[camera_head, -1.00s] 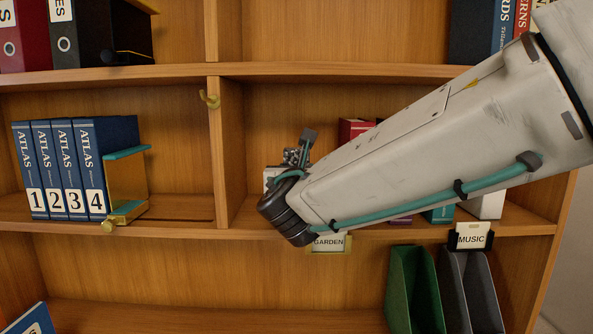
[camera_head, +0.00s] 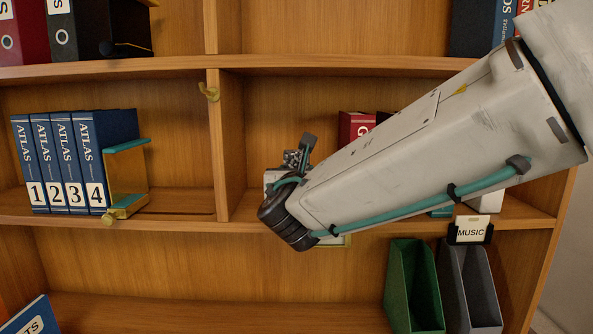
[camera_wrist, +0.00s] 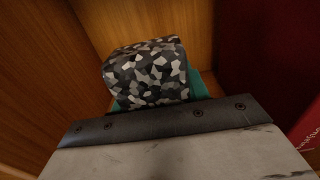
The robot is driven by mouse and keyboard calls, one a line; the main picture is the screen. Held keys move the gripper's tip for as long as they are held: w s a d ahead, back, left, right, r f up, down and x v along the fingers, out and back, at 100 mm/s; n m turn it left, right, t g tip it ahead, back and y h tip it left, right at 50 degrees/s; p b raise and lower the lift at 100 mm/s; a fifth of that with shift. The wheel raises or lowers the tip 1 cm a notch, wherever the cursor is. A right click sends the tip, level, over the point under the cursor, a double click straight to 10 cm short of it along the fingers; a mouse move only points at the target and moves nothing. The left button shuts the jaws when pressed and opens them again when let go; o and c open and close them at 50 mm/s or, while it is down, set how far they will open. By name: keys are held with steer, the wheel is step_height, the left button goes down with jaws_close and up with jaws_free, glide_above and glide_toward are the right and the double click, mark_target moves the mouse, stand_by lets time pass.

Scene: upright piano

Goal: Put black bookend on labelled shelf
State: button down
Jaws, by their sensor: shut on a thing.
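My gripper (camera_head: 287,182) reaches into the middle bay right of the upright divider, and its jaws are largely hidden by my wrist in the head view. It is shut on a mottled black, grey and white object (camera_wrist: 150,72), which shows in the wrist view with teal behind and below it. Whether this object is the black bookend is unclear. A shelf label (camera_head: 337,241) below my gripper is mostly covered. Another label reads MUSIC (camera_head: 470,233).
Red books (camera_head: 354,129) stand right of my gripper, partly behind my arm. The wooden divider (camera_head: 229,150) with a brass hook (camera_head: 209,92) is on the left. Blue atlases (camera_head: 65,165) and a brass bookend (camera_head: 127,180) fill the left bay. Green (camera_head: 412,290) and grey (camera_head: 470,290) holders stand below.

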steer(key=shift+f, duration=0.1)
steer(key=c, duration=0.6)
jaws_free()
steer(key=shift+c, duration=0.2)
steer(key=shift+f, duration=0.15)
